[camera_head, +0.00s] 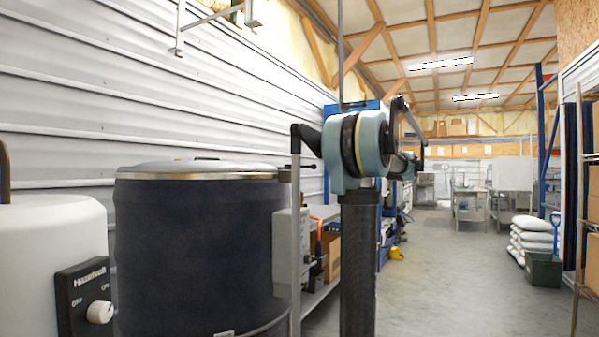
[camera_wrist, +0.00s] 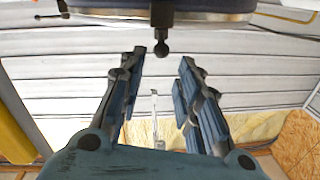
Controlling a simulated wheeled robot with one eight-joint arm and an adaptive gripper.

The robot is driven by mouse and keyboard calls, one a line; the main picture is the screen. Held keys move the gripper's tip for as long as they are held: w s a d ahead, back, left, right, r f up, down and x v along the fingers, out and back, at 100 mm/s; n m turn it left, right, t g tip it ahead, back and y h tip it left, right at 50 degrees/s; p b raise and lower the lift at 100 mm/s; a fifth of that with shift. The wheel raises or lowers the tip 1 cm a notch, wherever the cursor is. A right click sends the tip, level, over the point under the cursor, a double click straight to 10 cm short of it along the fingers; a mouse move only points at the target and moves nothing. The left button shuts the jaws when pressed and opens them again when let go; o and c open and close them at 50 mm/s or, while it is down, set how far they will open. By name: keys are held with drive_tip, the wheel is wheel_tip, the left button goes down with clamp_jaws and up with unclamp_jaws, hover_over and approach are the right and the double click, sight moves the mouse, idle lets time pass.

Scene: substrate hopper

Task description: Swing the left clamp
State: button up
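A large dark drum (camera_head: 200,250) with a metal lid (camera_head: 190,168) stands at left in the head view. A small clamp (camera_head: 285,174) with a dark handle sits at the lid's right edge. I cannot tell which clamp it is. In the wrist view a dark ball-ended handle (camera_wrist: 162,46) hangs from the rim at the top. My gripper (camera_wrist: 162,60) is open. Its two fingers stand either side of the line of the ball, which appears just beyond or at their tips, with no contact visible. In the head view my arm hides the gripper's fingers.
A white tank (camera_head: 50,240) with a dial box (camera_head: 88,295) stands left of the drum. A grey shelf (camera_head: 318,285) is behind my arm. The corrugated wall (camera_head: 100,90) runs along the left. Open floor (camera_head: 450,260) lies to the right.

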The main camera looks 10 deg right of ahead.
sight(292, 167)
drive_tip(key=x, duration=1.6)
drive_tip(key=shift+a, duration=0.1)
clamp_jaws()
